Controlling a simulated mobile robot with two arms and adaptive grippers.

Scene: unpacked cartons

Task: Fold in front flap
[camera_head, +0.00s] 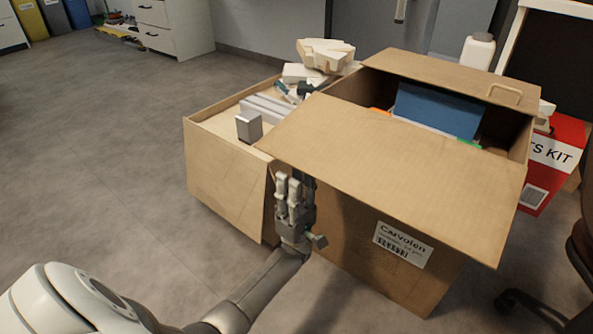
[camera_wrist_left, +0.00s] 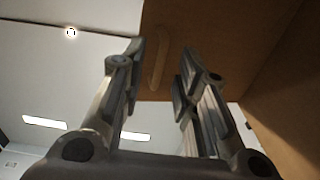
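The large brown carton (camera_head: 380,245) with the "Carvolen" label (camera_head: 402,244) is open at the top. Its front flap (camera_head: 400,165) sticks out towards me, sloping slightly down. My left gripper (camera_head: 292,184) is upright below the flap's left part, in front of the carton's front face, fingers pointing up. In the left wrist view the fingers (camera_wrist_left: 158,75) are spread and empty, with the flap's underside (camera_wrist_left: 215,25) above them. A handle (camera_wrist_left: 158,60) shows between them. The carton wall (camera_wrist_left: 295,95) is at the right. I cannot tell whether a finger touches the flap. My right gripper is out of view.
The carton's back flap (camera_head: 455,77) has a handle; a blue item (camera_head: 437,108) lies inside. An open carton (camera_head: 225,170) with several items adjoins on the left. A red kit box (camera_head: 550,165) and a chair (camera_head: 578,245) stand right.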

